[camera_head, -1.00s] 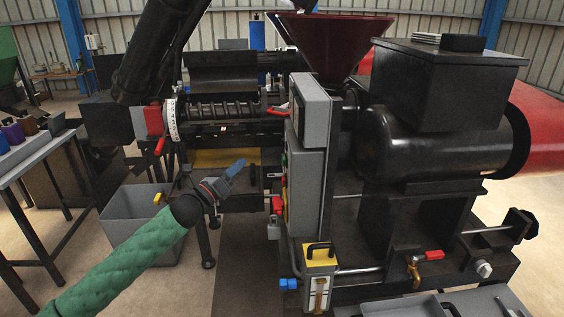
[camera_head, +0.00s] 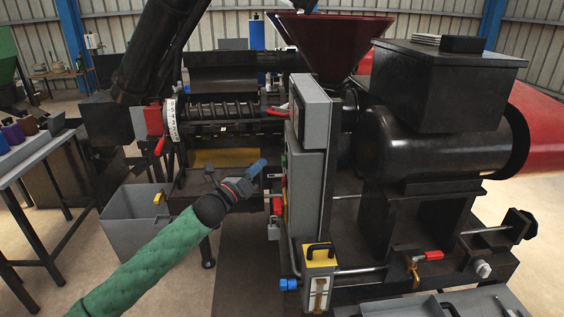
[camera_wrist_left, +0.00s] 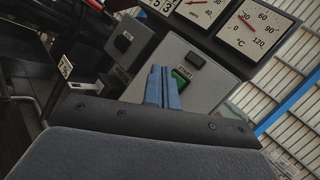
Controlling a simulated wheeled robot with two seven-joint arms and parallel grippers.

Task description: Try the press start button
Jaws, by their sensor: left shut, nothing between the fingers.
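The press start button is the green button (camera_wrist_left: 181,78) under a START label on a grey panel (camera_wrist_left: 206,88) in the left wrist view. My left gripper (camera_wrist_left: 162,70), with blue fingers pressed together and empty, overlaps the button's left edge in that view; I cannot tell whether it touches. In the head view the left gripper (camera_head: 257,167) points right toward the edge of the grey control cabinet (camera_head: 312,150), whose button face is turned away to the left. My right gripper is not in view.
A black button (camera_wrist_left: 195,60) sits above the green one, and another dark button (camera_wrist_left: 123,42) is on a box to the left. Gauges (camera_wrist_left: 258,30) are above. A grey bin (camera_head: 135,222) stands on the floor at left.

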